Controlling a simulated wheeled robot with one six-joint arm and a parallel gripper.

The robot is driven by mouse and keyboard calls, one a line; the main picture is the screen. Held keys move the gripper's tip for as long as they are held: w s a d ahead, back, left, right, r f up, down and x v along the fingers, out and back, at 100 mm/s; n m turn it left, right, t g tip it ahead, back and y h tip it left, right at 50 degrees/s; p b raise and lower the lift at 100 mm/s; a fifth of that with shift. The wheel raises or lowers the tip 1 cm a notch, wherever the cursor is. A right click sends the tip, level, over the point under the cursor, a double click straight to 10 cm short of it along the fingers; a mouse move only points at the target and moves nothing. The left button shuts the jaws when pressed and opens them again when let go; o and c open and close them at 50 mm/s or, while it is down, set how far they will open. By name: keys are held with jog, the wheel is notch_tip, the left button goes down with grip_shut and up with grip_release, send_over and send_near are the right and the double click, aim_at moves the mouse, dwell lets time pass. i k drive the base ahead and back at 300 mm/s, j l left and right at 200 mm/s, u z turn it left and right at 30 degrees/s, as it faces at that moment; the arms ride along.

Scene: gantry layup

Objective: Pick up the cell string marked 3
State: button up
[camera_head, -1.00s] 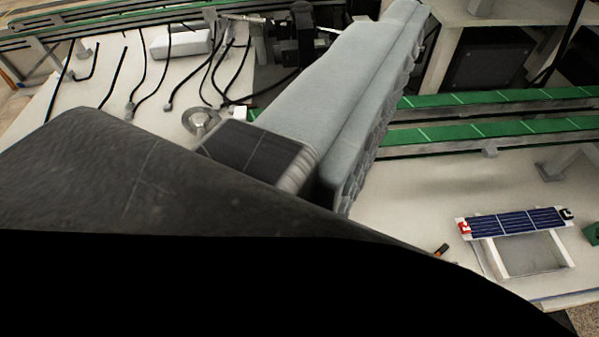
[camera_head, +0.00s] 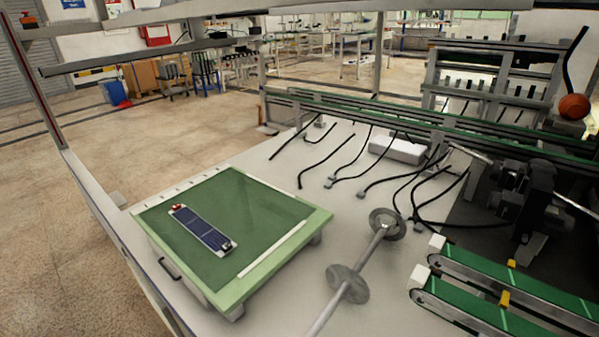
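One cell string (camera_head: 203,230), a narrow dark-blue strip with a red end and a dark end, lies flat on the dark green top of a light-green framed board (camera_head: 265,262). The board stands on the pale table at the lower left. The marks at the string's ends are too small to read, so I cannot tell whether it is number 3. No other cell string shows in this view. My gripper is not in view.
A rod with two round grey discs (camera_head: 347,284) rises right of the board. Green-belted conveyors (camera_head: 500,285) run at the lower right. Black cables (camera_head: 315,160) and a white box (camera_head: 397,150) lie behind. A frame post (camera_head: 40,90) stands at the left.

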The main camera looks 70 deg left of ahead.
aim_at(211, 237)
jog(key=u, duration=2.55)
